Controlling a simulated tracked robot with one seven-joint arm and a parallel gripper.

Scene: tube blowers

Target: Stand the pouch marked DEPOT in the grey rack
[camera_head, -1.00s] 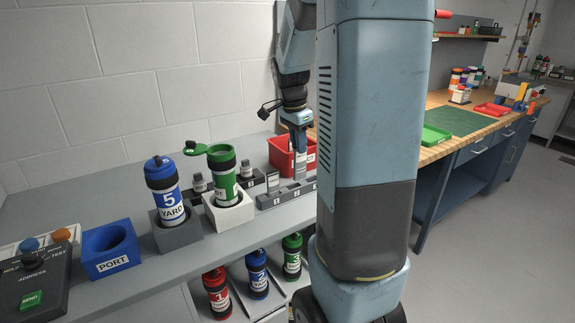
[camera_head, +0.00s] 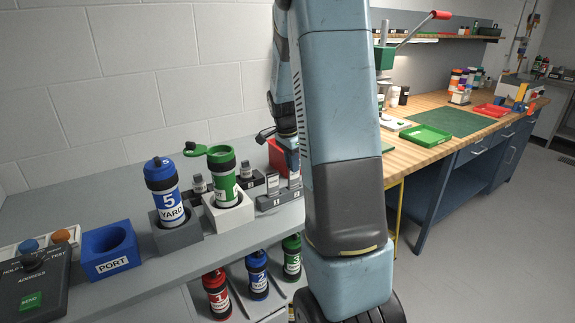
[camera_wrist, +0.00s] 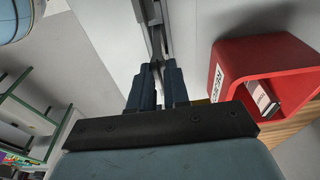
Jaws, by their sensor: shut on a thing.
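The grey rack (camera_head: 268,203) stands on the left bench near its right end, numbered on its front; a grey pouch (camera_head: 272,183) stands in it. My gripper (camera_head: 292,165) is over its right part, pointing down and partly hidden by my column. In the wrist view my gripper (camera_wrist: 158,72) is shut on a thin pale pouch (camera_wrist: 159,88), seen edge-on. I cannot read DEPOT on it, nor tell whether its foot is in the rack.
A red bin (camera_wrist: 228,72) with a labelled pouch (camera_wrist: 263,98) inside is close beside my gripper.

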